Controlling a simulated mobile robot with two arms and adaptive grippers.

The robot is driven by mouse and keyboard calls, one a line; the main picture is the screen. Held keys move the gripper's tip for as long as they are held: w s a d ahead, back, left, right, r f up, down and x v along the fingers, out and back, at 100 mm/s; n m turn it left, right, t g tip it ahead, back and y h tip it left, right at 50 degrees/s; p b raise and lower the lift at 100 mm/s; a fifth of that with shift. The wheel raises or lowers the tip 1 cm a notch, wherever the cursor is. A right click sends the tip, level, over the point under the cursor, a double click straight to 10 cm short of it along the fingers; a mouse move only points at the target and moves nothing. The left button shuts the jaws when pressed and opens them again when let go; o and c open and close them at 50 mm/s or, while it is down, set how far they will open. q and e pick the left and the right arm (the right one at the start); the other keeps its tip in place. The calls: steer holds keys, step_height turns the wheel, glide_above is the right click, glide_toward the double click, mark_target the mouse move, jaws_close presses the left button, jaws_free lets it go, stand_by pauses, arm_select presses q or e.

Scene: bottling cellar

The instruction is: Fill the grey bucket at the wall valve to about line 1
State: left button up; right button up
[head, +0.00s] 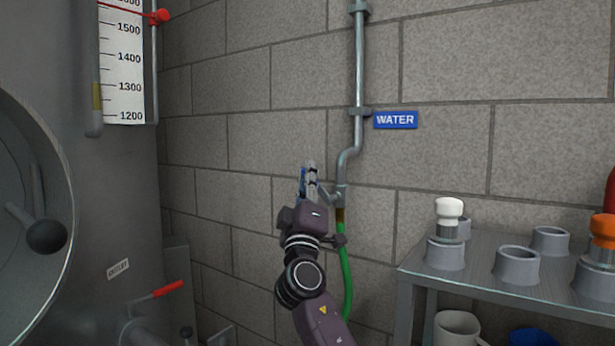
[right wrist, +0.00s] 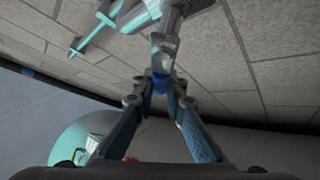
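The wall valve is on the grey metal water pipe (head: 359,80), at the joint (head: 340,196) below a blue WATER sign (head: 395,120). My right gripper (head: 309,173) is at the valve, just left of this joint. The gripper hides most of the handle. A green hose (head: 347,270) hangs from the valve, its lower end out of view. The grey bucket and my left gripper are not in view.
A grey metal shelf (head: 480,279) with several grey cups and a white-topped stopper (head: 449,208) stands at the right, a pale mug (head: 457,326) below. A large tank (head: 125,200) with a red-handled tap (head: 168,288) fills the left. The block wall is close behind the valve.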

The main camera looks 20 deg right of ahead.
steer(key=o, duration=0.4)
steer(key=shift+o, duration=0.2)
steer(key=v, duration=1.2)
